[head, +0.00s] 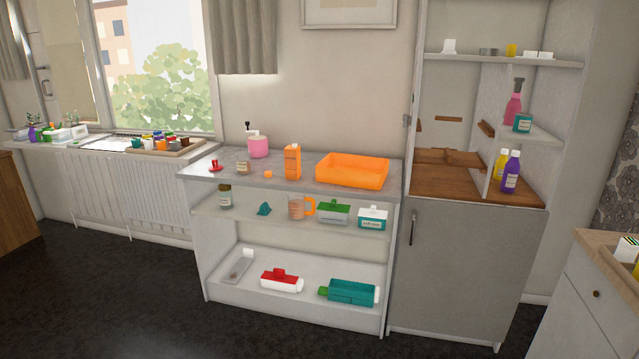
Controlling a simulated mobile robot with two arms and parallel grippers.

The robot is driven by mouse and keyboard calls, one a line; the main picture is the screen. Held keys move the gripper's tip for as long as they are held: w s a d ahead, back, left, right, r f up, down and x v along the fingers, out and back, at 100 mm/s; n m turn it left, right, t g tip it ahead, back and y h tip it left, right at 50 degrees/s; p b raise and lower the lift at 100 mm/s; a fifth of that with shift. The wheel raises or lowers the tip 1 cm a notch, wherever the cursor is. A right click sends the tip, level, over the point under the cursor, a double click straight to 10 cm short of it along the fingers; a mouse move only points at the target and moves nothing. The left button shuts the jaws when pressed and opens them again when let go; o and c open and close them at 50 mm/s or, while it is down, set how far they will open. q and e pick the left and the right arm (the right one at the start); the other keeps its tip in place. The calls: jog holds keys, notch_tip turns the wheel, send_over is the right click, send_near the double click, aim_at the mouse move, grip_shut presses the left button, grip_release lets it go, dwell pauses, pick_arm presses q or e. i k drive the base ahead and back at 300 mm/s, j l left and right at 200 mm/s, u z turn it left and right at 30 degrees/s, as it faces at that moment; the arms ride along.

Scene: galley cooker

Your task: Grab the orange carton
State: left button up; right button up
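An orange carton (292,162) stands upright on the grey top of the open shelf unit (225,180). A small orange item (268,174) lies just left of it, and an orange tray (352,184) sits to its right with a gap between. Neither of my grippers shows in the head view, and nothing touches the carton.
A pink dispenser (258,147), a small jar (242,167) and a red item (216,166) stand left of the carton. The lower shelves hold several containers. A grey cabinet (460,265) adjoins on the right. The dark floor (130,300) in front is clear.

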aim_at(293, 153)
jog(key=i+j+u, duration=0.1)
jog(key=i+u, duration=0.2)
jog(key=i, duration=0.35)
jog(key=i+l+u, duration=0.1)
jog(key=i+u, duration=0.25)
jog(key=i, duration=0.3)
